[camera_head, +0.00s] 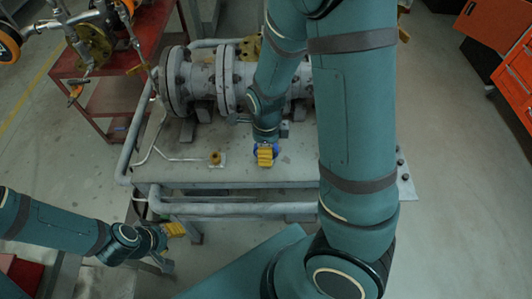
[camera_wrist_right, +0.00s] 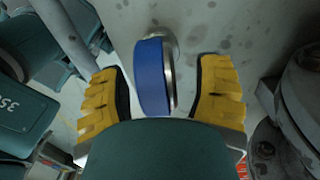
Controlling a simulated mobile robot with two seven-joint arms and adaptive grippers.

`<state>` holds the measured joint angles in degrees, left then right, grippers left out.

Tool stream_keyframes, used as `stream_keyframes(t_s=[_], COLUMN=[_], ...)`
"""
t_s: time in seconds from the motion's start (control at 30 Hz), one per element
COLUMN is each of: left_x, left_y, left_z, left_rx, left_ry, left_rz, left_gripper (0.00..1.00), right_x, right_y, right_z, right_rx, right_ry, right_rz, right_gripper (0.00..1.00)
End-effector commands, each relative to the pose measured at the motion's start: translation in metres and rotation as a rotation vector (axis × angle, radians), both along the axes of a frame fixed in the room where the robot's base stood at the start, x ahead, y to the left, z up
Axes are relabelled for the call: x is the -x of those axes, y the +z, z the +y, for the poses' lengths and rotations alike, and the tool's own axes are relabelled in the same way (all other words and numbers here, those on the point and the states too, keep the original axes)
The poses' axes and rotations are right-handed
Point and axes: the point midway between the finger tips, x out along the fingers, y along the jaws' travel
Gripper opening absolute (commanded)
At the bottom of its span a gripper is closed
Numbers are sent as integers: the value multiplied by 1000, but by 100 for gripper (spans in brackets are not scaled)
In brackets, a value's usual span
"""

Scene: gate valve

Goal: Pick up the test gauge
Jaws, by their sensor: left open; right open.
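The test gauge (camera_wrist_right: 153,78) shows in the right wrist view as a blue round body with a metal rim, seen nearly edge-on. My right gripper (camera_wrist_right: 162,98) is open, with one yellow finger on each side of the gauge and a visible gap at both. In the head view my right gripper (camera_head: 265,156) is low over the bench top, and a bit of the blue gauge (camera_head: 252,149) shows beside its yellow fingers. The gauge's lower part is hidden by the gripper in the wrist view. My left gripper (camera_head: 174,230) is open and empty, off the bench's front left.
A grey flanged pipe assembly (camera_head: 205,80) lies along the back of the bench (camera_head: 190,175). A red cart (camera_head: 150,30) is at the back left, and orange drawers (camera_head: 490,35) are at the right.

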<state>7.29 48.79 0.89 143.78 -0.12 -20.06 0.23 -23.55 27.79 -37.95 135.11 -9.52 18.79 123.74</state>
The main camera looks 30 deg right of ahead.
Motion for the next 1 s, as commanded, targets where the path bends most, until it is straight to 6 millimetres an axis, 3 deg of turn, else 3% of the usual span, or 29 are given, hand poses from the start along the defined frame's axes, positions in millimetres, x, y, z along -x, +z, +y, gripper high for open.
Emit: stream_keyframes(t_s=[0.27,0.3,0.47,0.5,0.87,1.0], left_x=[-1,-1,-1,-1,-1,0], left_y=[-1,-1,-1,-1,-1,3], left_z=[0,0,0,0,0,0], left_rx=[0,0,0,0,0,0], left_ry=[1,1,1,1,1,0], left_rz=[-2,-2,-2,-2,-2,-1], left_gripper=[47,47,47,47,47,47], right_x=[0,0,0,0,0,0], right_y=[-3,-3,-3,-3,-3,5], right_z=[0,0,0,0,0,1], right_rx=[0,0,0,0,-1,0], right_ry=[-1,-1,-1,-1,0,1], right_rz=[0,0,0,0,1,-1], right_gripper=[64,59,3,0,0,0])
